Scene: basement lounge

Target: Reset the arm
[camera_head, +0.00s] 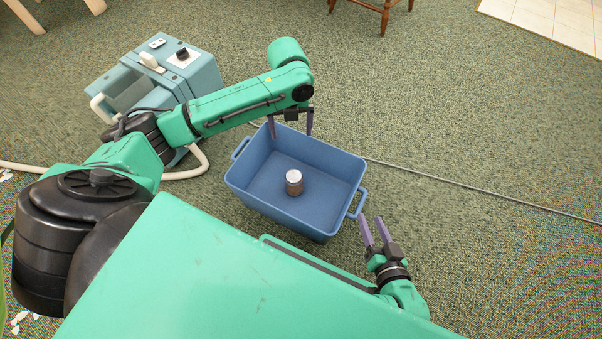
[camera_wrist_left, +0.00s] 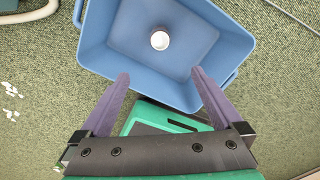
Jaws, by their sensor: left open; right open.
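My left gripper (camera_head: 290,127) is over the far rim of a blue bin, its two purple fingers apart and empty. In the left wrist view its fingers (camera_wrist_left: 160,85) are spread with nothing between them. My right gripper (camera_head: 375,231) is open and empty, low at the bin's right side near its handle. The blue bin (camera_head: 336,168) stands on the carpet; it also shows in the left wrist view (camera_wrist_left: 95,38). A small jar with a white lid (camera_head: 294,182) stands upright inside the bin, and its lid shows in the left wrist view (camera_wrist_left: 160,40).
A teal machine (camera_head: 205,75) with a pale hose (camera_head: 190,172) stands at the left. A thin cable (camera_head: 480,188) runs along the carpet to the right. White scraps (camera_head: 20,318) lie at the lower left. A wooden chair (camera_head: 384,12) stands at the back. The right carpet is mostly clear.

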